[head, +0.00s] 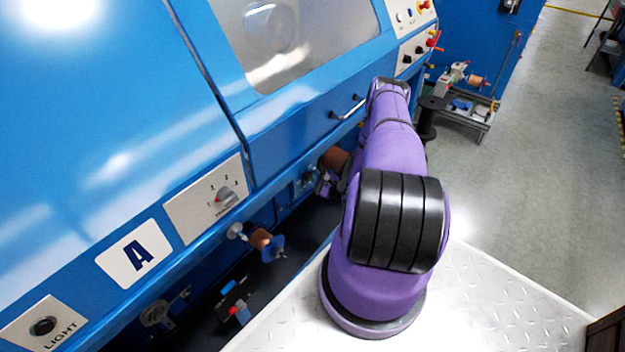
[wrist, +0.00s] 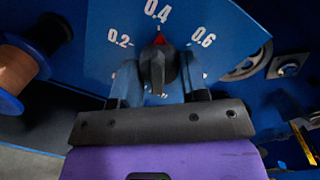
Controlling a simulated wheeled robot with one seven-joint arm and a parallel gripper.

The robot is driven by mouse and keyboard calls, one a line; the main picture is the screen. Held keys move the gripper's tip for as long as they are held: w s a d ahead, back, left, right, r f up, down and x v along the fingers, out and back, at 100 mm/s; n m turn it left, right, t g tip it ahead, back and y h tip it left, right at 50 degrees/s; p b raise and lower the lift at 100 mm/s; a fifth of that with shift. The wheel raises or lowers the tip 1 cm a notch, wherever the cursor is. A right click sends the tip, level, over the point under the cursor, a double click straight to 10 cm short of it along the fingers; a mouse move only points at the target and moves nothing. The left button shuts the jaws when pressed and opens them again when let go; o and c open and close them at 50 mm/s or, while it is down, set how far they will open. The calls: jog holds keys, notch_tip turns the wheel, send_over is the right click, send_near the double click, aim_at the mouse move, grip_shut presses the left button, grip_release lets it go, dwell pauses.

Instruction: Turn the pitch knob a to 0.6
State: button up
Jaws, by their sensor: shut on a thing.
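The pitch knob a (wrist: 158,70) is a black knob with a red pointer mark, in the wrist view on a blue dial plate (wrist: 108,62). Its pointer is straight up, at the 0.4 mark. The plate is printed 0.2 at left, 0.4 at top and 0.6 at right. My gripper (wrist: 160,84) has one finger on each side of the knob and is shut on it. The lower part of the knob is partly hidden by the gripper body. In the head view my purple arm reaches to the machine, and I cannot make out the knob there.
In the wrist view a copper wire spool (wrist: 18,70) is at the left and a grey pulley (wrist: 247,66) at the right, both close to the plate. In the head view the blue machine (head: 90,110) fills the left; open grey floor (head: 530,170) lies right.

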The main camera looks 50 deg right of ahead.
jog(key=m, duration=0.5)
jog(key=shift+f+m+t, duration=0.1)
jog(key=shift+m+t, duration=0.2)
jog(key=shift+m, duration=0.1)
jog(key=m+h, duration=0.1)
jog(key=m, duration=0.4)
jog(key=shift+a+m, duration=0.15)
jog(key=shift+m, duration=0.25)
jog(key=o, duration=0.9)
jog(key=shift+s, duration=0.15)
jog(key=s, duration=0.3)
jog(key=s+d, duration=0.1)
jog(key=s, duration=0.3)
jog(key=s+f, duration=0.1)
jog(key=s, duration=0.2)
jog(key=shift+s+d, duration=0.2)
jog(key=shift+s, duration=0.05)
